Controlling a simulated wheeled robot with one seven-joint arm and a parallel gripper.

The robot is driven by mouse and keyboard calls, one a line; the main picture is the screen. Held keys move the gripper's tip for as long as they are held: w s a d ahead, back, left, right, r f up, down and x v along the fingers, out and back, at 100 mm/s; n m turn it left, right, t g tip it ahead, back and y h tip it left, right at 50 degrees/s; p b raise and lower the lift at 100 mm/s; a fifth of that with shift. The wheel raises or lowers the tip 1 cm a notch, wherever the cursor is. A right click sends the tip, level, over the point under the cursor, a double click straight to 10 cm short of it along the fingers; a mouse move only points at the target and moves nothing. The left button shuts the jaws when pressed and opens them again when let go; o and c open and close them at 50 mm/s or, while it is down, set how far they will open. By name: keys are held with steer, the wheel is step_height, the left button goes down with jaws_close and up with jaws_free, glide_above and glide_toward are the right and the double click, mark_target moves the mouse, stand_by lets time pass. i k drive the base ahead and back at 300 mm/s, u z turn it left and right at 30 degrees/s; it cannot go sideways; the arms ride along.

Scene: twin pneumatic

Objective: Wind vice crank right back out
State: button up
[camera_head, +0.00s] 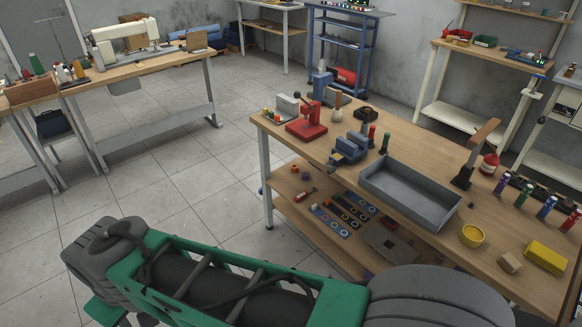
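A small blue vice (349,149) stands on the wooden workbench (405,142), near its front edge and just left of a grey tray. Dark parts show on the vice, but it is too small to make out the crank or how far it is wound. My green and grey arm fills the bottom of the view, in front of the bench and apart from the vice. My gripper is not in view.
A red press (306,126) stands left of the vice. The grey tray (411,197) lies to its right, with dark and red upright items (372,135) close behind. The lower shelf (290,196) holds several tools. Floor (190,165) left of the bench is clear.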

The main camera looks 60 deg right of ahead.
mark_target(332, 169)
steer(key=z, duration=0.4)
steer(key=i, duration=0.85)
steer(key=z, duration=0.7)
